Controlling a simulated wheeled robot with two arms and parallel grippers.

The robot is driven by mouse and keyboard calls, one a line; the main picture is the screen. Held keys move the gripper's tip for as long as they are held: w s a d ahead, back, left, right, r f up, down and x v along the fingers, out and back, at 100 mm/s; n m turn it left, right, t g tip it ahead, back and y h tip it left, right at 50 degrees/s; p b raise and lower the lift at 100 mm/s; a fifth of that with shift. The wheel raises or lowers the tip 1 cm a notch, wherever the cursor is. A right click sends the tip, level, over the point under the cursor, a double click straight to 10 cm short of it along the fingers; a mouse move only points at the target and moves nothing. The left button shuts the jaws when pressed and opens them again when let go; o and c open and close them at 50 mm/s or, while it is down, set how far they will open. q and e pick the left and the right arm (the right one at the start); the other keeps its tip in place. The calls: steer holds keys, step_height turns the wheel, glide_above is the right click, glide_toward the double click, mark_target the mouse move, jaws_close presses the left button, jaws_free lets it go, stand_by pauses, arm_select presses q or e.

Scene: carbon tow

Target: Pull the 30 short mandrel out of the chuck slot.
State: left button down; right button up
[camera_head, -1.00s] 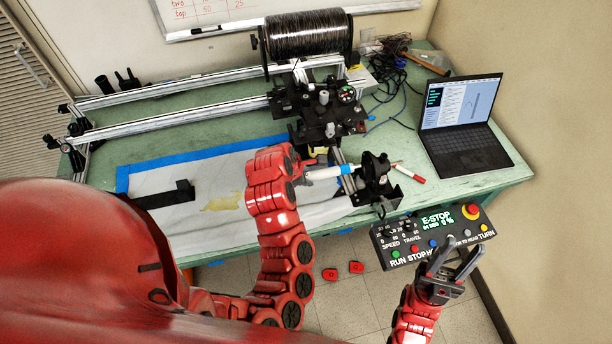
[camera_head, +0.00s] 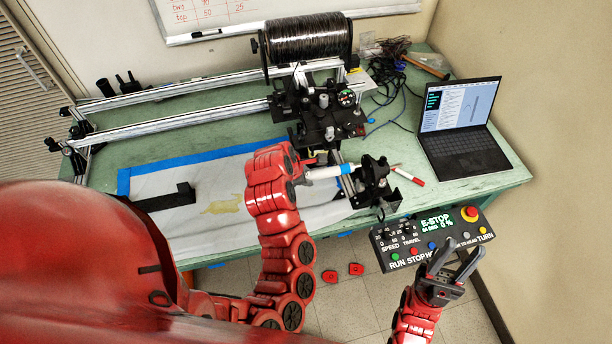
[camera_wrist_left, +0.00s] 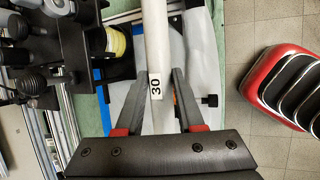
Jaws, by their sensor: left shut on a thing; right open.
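The short mandrel (camera_head: 326,172) is a white tube lying level at the front of the winding bench; the left wrist view shows its "30" label (camera_wrist_left: 156,86). My left gripper (camera_head: 304,174) is shut on the mandrel, with its fingers (camera_wrist_left: 159,76) on either side of the tube near the label. The black chuck (camera_head: 374,174) stands at the mandrel's right end. The tube reaches up to the chuck, but I cannot tell how much of it sits in the slot. My right gripper (camera_head: 459,258) is open and empty, in front of the control panel.
The carriage with the fiber spool (camera_head: 308,36) stands behind the mandrel. White sheeting (camera_head: 222,215) covers the bench to the left.

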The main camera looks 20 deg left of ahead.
arm_select(q)
steer(key=shift+r, duration=0.95)
steer(key=shift+s+r+p, duration=0.1)
steer(key=shift+r+p, duration=0.9)
steer(key=shift+r, duration=0.45)
steer(key=shift+r, duration=1.5)
step_height(320, 180, up, 3)
